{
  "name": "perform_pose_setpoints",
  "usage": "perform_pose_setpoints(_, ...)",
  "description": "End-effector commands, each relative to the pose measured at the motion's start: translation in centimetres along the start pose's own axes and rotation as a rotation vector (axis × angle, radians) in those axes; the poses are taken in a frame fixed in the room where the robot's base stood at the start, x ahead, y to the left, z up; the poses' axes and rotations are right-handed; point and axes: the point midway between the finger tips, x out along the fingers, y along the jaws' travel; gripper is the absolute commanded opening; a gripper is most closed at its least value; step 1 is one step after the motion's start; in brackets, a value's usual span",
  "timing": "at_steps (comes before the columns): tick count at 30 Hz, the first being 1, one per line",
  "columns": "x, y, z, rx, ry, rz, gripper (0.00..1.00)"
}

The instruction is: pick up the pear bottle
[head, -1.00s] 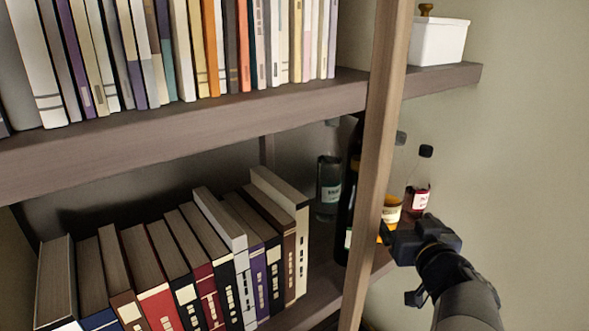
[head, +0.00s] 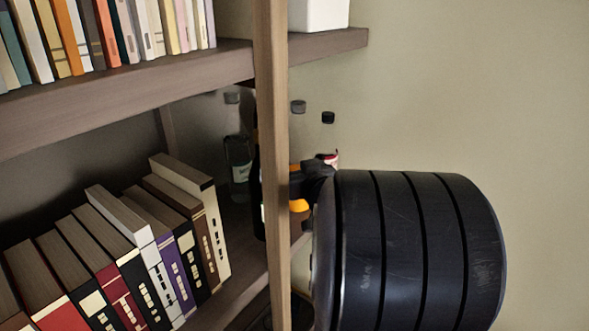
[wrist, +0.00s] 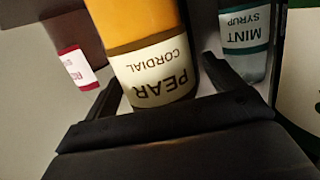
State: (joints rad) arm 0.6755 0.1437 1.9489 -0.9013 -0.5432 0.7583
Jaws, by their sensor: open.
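The pear bottle, with orange liquid and a pale "PEAR CORDIAL" label, fills the upper middle of the wrist view (wrist: 155,72), appearing upside down. In the head view its clear neck and grey cap (head: 298,118) show above my gripper; most of its body is hidden by my gripper and the wooden post. My gripper (wrist: 160,85) is open, with one finger on each side of the bottle's labelled part. I cannot tell whether either finger touches it. In the head view my gripper (head: 308,184) is partly hidden behind my large dark arm link.
A mint syrup bottle (wrist: 245,45) stands close beside the right finger; it also shows in the head view (head: 238,165). A red-labelled bottle (wrist: 75,68) is to the left. The wooden post (head: 272,150) and upper shelf (head: 150,95) are close. Books fill the lower left.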

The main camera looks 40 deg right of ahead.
Motion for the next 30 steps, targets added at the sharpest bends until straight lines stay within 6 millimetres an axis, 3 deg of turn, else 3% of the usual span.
perform_pose_setpoints(7,0.07,0.02,0.01,0.0,0.0,0.001,0.86)
perform_pose_setpoints(30,0.04,0.02,0.03,0.0,-0.001,0.001,0.23)
